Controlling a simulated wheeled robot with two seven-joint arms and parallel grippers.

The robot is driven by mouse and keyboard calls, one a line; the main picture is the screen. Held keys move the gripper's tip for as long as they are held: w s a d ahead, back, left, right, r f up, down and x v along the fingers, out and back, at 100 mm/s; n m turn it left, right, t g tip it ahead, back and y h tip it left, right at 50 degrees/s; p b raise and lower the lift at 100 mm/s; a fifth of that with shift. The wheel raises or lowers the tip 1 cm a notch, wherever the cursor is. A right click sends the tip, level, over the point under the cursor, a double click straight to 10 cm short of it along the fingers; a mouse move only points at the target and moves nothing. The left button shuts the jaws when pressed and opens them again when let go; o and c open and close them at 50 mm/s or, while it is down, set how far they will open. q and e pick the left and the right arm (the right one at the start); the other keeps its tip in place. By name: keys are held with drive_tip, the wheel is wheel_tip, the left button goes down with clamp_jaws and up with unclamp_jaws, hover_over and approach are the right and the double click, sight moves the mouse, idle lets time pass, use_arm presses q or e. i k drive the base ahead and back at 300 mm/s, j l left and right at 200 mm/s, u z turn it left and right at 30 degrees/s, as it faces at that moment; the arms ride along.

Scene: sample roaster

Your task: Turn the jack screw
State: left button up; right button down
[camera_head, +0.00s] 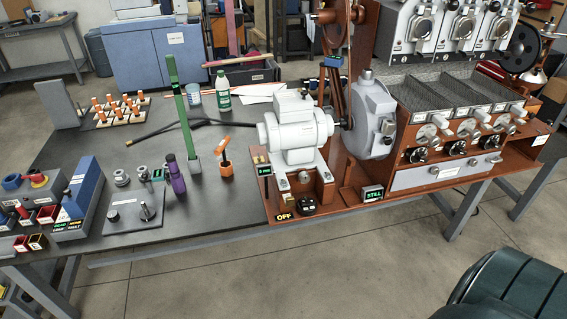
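I cannot pick out the jack screw for certain. A grey-white motor (295,124) sits on a reddish-brown base (325,190) at the middle of the bench. Small metal posts (282,184) stand at the front of the motor mount. A black knob (307,204) is on the base's front, beside a sign reading OFF (283,215). A small display (262,158) with green characters stands at the base's left. A belt (334,90) runs up behind the motor to a wheel. Neither of my grippers is in view.
The dark bench (215,215) has free room left of the base. An orange-handled tool (224,150), a purple bottle (175,178) and a green upright (181,105) stand there. A display reading STILL (373,193) is right of the motor. A dark green rounded object (510,285) fills the bottom right corner.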

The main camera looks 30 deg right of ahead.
sight(304, 178)
drive_tip(key=z, duration=1.25)
